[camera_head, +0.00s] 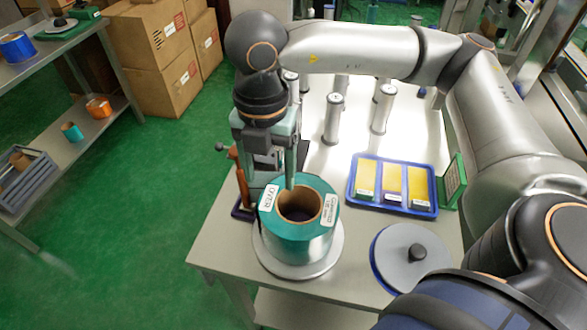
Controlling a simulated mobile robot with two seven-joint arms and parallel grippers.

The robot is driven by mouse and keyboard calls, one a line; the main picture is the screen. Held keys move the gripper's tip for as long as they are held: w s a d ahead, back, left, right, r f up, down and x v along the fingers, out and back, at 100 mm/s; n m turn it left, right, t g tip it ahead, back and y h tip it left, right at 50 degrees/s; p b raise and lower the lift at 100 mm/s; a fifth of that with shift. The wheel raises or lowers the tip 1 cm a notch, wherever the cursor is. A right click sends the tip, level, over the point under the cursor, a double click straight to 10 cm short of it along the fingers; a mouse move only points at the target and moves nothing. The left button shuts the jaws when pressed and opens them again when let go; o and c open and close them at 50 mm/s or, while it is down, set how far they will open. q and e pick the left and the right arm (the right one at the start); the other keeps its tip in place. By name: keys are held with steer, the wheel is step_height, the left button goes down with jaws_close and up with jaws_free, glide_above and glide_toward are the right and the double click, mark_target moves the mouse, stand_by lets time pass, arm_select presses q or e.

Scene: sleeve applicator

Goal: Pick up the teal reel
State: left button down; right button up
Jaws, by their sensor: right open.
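The teal reel (312,243) stands upright on a round grey plate (268,262) at the table's front left. It has white labels on its top face and a brown core with an open hole. My right gripper (272,187) points down at the reel's back left rim, with its jaws apart. One finger is near the core hole and the other is by the outer left edge. I cannot tell whether they touch the reel. My left gripper is not in view.
A blue tray (352,196) with yellow cards and a round grey lid-like disc (408,262) with a black knob lie to the right. Silver posts (334,120) stand behind. A shelf at the left holds an orange roll (98,107); cardboard boxes (150,50) are stacked behind.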

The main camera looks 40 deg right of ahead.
mark_target(270, 197)
steer(key=f, duration=0.8)
steer(key=shift+w+d+f+p, duration=0.1)
steer(key=shift+w+f+p, duration=0.05)
steer(key=shift+w+p, duration=0.2)
jaws_close()
stand_by(0.9)
